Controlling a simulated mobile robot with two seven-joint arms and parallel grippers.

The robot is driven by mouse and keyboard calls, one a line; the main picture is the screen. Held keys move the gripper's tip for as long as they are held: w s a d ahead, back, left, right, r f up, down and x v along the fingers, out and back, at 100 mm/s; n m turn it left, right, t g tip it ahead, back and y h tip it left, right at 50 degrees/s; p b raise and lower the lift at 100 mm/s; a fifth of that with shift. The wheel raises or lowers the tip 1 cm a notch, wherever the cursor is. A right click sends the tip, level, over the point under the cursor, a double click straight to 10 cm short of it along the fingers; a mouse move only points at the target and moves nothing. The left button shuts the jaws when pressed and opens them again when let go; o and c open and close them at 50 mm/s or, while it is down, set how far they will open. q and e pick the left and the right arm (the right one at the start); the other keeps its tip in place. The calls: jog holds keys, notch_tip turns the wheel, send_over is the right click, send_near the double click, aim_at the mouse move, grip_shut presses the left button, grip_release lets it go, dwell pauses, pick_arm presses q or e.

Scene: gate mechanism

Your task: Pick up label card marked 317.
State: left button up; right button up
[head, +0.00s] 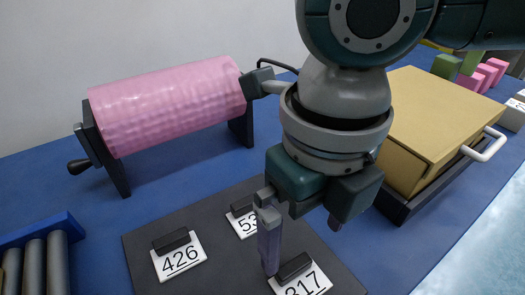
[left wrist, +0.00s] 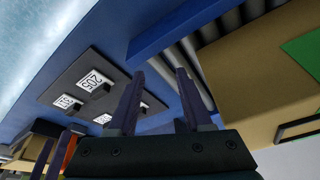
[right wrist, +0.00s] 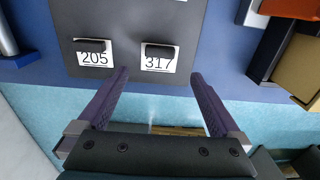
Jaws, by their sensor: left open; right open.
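The label card marked 317 (head: 311,282) is a white card with a black grip block, on a dark board (head: 215,279) at the bottom of the head view. In the right wrist view the card 317 (right wrist: 158,64) lies just beyond and between the fingertips of my right gripper (right wrist: 160,75), which is open and empty. In the head view one right finger hangs beside the card's block and partly hides the board. My left gripper (left wrist: 160,74) is open and empty in the left wrist view, and is not seen in the head view.
Card 426 (head: 180,258), a card starting 53 (head: 240,223) and card 205 (right wrist: 95,58) share the board. A pink roller (head: 170,105) with a crank stands behind. A tan box (head: 430,110) with a white handle is right. Grey rollers (head: 35,265) stand at left.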

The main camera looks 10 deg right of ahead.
aim_at(298, 271)
jog(key=shift+s+a+f, duration=0.1)
jog(key=shift+f, duration=0.5)
jog(key=shift+s+a+f, duration=0.1)
jog(key=shift+f, duration=0.45)
notch_tip(298, 271, down, 6)
jog(key=shift+w+d+r, duration=0.15)
jog(key=shift+r, duration=0.1)
jog(key=c, duration=1.4)
jog(key=shift+r, duration=0.15)
